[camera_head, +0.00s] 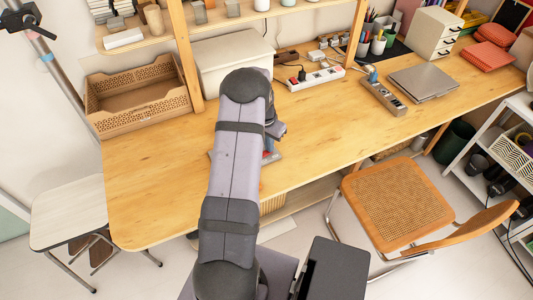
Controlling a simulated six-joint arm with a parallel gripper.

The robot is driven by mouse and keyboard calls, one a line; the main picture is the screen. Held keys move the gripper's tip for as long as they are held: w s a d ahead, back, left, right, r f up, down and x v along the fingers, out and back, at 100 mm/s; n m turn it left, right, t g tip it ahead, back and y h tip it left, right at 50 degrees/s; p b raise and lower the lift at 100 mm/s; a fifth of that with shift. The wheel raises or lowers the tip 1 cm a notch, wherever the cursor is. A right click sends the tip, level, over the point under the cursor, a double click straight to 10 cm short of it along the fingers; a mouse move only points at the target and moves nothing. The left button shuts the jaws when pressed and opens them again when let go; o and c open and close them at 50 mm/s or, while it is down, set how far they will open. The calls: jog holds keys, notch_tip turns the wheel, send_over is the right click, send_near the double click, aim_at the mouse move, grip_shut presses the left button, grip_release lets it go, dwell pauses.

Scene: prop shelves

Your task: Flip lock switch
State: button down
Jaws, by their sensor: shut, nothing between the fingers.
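A low grey board (275,156) lies on the wooden desk near its front edge. It shows on both sides of my arm, with a small red part (266,154) on it; the arm covers most of it. I cannot make out a lock switch or its position. My gripper (270,145) is at the board, mostly hidden behind my arm and wrist. It is shut and empty; I cannot tell whether it touches the board.
A white power strip (316,79) and a grey strip (383,97) lie farther back, beside a closed laptop (423,82). A slatted wooden crate (140,95) stands at the back left. The desk's left part is clear. A cane chair (395,205) stands at the front right.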

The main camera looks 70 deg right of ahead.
jog(key=shift+f, duration=0.25)
jog(key=shift+r, duration=0.15)
notch_tip(320, 180, up, 7)
jog(key=p, duration=0.4)
dwell(0.5)
dwell(0.5)
